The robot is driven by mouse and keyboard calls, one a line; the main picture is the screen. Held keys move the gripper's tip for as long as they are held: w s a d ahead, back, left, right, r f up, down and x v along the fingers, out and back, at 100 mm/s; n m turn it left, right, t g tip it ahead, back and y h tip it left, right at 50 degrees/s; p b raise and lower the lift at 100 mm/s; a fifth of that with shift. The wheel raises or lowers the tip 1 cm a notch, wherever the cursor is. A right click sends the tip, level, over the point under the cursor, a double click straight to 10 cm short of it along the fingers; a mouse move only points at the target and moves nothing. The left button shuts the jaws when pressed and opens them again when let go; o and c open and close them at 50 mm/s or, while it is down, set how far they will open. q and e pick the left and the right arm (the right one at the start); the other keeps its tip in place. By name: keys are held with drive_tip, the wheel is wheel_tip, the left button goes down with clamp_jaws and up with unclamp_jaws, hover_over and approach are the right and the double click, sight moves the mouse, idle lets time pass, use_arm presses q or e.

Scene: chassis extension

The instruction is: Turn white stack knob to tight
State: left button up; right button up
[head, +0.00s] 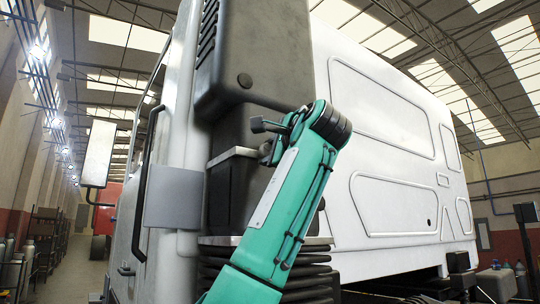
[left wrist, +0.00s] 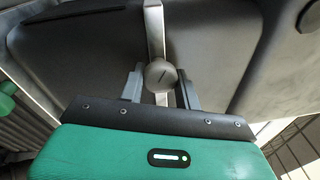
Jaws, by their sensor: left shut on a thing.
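The knob (left wrist: 160,74) is a round, grey-white cap with a dark line across its face. In the left wrist view it sits on a pale metal strap (left wrist: 154,28) that crosses the dark stack housing (left wrist: 210,50). My left gripper (left wrist: 160,88) is shut on the knob, with one finger on each side of it. In the head view my left gripper (head: 264,140) is at the side of the dark stack housing (head: 245,75), by a pale bracket (head: 233,156). I cannot make out the knob clearly there. My right gripper is not in view.
The white truck body (head: 385,140) stands close behind my left arm. A dark ribbed bellows (head: 222,264) lies below the housing. A grey plate (head: 174,197), a dark grab handle (head: 141,190) and a mirror (head: 98,153) are on the left. Shelves stand far left.

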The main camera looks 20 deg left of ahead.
use_arm(q)
drive_tip(key=m, duration=0.4)
drive_tip(key=shift+f+m+h+b, duration=0.25)
drive_tip(key=shift+m+h+b, duration=0.05)
drive_tip(key=shift+m+b, duration=0.1)
drive_tip(key=shift+f+m+g+h, duration=0.1)
drive_tip(key=shift+m+g+h, duration=0.2)
drive_tip(key=shift+m, duration=1.9)
drive_tip(key=o, duration=1)
drive_tip(key=shift+c, duration=0.2)
drive_tip(key=shift+s, duration=0.1)
drive_tip(key=b+v, duration=0.4)
drive_tip(key=v, duration=0.9)
drive_tip(key=shift+s+d, duration=0.2)
drive_tip(key=shift+d, duration=0.1)
